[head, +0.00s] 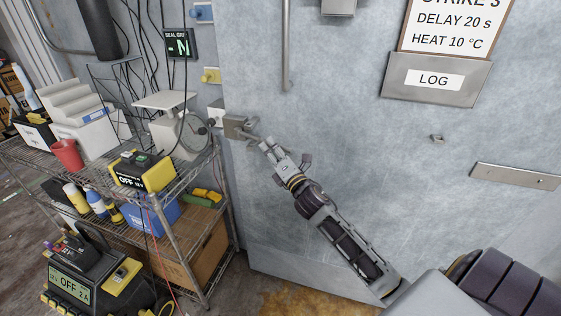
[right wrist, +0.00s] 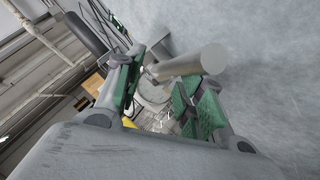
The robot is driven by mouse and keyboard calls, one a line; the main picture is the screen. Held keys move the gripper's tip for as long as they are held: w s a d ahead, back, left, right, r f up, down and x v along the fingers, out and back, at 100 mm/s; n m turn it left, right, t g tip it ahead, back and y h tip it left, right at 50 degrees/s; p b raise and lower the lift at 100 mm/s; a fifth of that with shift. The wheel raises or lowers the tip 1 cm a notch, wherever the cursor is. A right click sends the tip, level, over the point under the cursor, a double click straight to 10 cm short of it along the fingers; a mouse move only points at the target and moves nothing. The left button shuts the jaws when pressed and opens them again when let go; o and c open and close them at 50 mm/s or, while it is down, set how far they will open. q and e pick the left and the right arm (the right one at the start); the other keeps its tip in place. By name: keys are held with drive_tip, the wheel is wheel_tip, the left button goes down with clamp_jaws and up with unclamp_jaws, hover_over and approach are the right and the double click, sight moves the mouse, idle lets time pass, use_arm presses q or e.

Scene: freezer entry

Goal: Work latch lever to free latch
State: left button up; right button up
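The latch (head: 235,127) is a grey metal block with a short lever on the left edge of the pale freezer door, level with the shelf's top. My right gripper (head: 284,154) is just right of and below it, with its fingers spread. In the right wrist view, the lever (right wrist: 190,66) is a thick grey bar with a round end, crossing near the fingertips of my right gripper (right wrist: 170,75). The green-padded fingers stand apart and are not closed on the bar. I cannot tell whether one finger touches it. My left gripper is not in view.
A wire shelf (head: 190,215) loaded with a dial scale (head: 182,132), boxes and meters stands close left of the latch. The door (head: 370,130) carries a vertical bar handle (head: 286,50), a log holder (head: 436,79) and a metal plate (head: 520,177). The door face right of my gripper is mostly clear.

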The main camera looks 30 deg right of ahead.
drive_tip(key=v, duration=1.2)
idle(0.7)
idle(0.4)
idle(0.4)
